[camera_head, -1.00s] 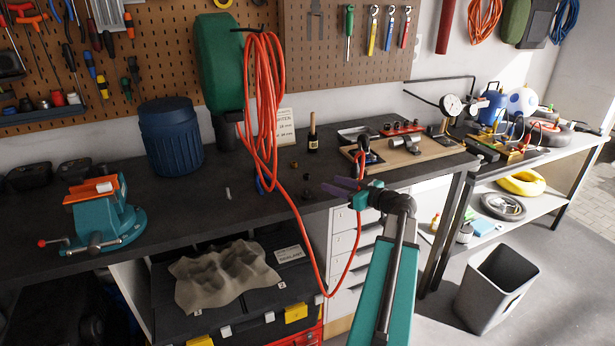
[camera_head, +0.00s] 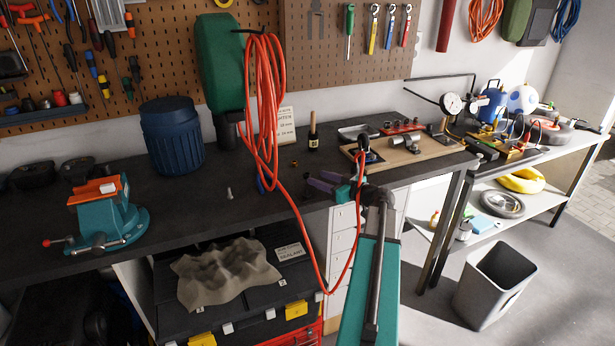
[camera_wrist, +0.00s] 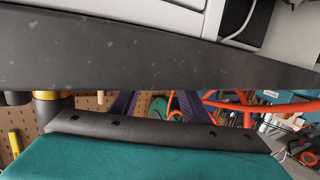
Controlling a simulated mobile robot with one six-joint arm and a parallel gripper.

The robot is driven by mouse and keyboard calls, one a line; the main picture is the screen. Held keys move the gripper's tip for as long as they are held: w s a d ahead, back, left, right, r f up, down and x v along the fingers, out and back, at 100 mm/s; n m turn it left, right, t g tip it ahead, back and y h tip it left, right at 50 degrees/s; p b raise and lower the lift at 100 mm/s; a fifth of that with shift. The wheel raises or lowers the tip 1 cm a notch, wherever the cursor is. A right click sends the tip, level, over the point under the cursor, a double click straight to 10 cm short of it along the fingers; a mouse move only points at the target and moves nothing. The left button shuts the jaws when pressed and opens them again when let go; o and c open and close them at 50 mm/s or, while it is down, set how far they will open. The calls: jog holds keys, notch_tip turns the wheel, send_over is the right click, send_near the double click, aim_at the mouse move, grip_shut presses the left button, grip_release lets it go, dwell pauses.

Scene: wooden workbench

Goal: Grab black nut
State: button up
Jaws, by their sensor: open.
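My gripper (camera_head: 316,181), with purple fingers, is open over the front part of the dark bench top, right of the hanging red hose. I cannot make out a black nut for sure. A small brownish nut-like piece (camera_head: 294,163) lies on the bench beyond the gripper. Small dark pieces near the fingers are too small to tell, and the gripper and hose may hide some. No nut is clear in the wrist view.
The red hose (camera_head: 264,110) hangs in front of the bench, close left of my gripper. A bolt (camera_head: 229,193) stands left of it. A dark bottle (camera_head: 313,131) and a wooden board (camera_head: 408,153) with parts are behind. A teal vise (camera_head: 105,217) is at left.

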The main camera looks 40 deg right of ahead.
aim_at(309, 175)
jog(key=shift+w+p, duration=0.75)
jog(key=shift+w, duration=0.35)
jog(key=shift+w+f+p, duration=0.2)
jog(key=shift+w+p, duration=0.1)
jog(key=shift+w, duration=0.4)
jog(key=shift+w+f+p, duration=0.15)
jog(key=shift+w+p, duration=0.15)
jog(key=shift+w, duration=0.35)
grip_shut()
